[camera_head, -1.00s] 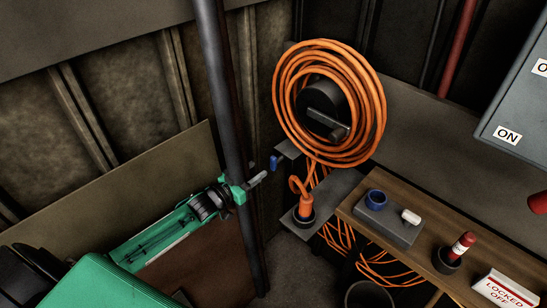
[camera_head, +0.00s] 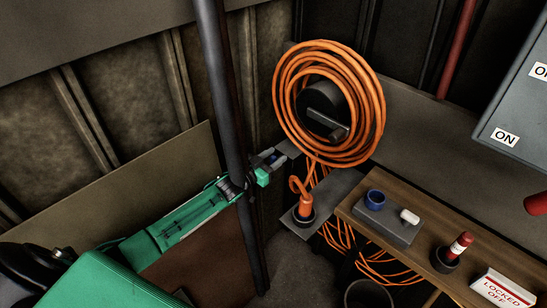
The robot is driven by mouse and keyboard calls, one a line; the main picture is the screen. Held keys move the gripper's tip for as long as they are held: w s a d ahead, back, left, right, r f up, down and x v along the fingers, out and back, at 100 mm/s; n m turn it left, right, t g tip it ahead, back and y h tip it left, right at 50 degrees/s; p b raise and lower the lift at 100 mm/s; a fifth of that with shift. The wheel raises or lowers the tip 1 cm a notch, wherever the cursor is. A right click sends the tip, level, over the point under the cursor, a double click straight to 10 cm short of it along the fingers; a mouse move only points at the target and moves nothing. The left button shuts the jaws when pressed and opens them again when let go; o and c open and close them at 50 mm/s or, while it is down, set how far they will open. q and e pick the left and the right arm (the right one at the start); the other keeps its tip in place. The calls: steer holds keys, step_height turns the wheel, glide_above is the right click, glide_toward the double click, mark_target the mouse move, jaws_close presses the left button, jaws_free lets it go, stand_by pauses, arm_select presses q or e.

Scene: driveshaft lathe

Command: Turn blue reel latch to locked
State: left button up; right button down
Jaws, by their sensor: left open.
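The blue reel latch (camera_head: 272,157) sits on a small grey bracket left of the orange cable reel (camera_head: 328,103). It is small and partly hidden by my gripper. My left gripper (camera_head: 277,158) is open at the latch, its fingers around or close beside it. I cannot tell whether they touch it. My green left arm reaches in from the lower left and crosses the dark pole. My right gripper is not in view.
The dark upright pole (camera_head: 222,100) stands close to my left wrist. An orange plug (camera_head: 305,206) stands in a holder below the reel. A wooden bench (camera_head: 411,235) at right holds a grey block (camera_head: 388,226), a red-capped cylinder (camera_head: 461,245) and a "LOCKED OFF" sign (camera_head: 503,290).

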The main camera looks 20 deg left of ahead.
arm_select(q)
jaws_close()
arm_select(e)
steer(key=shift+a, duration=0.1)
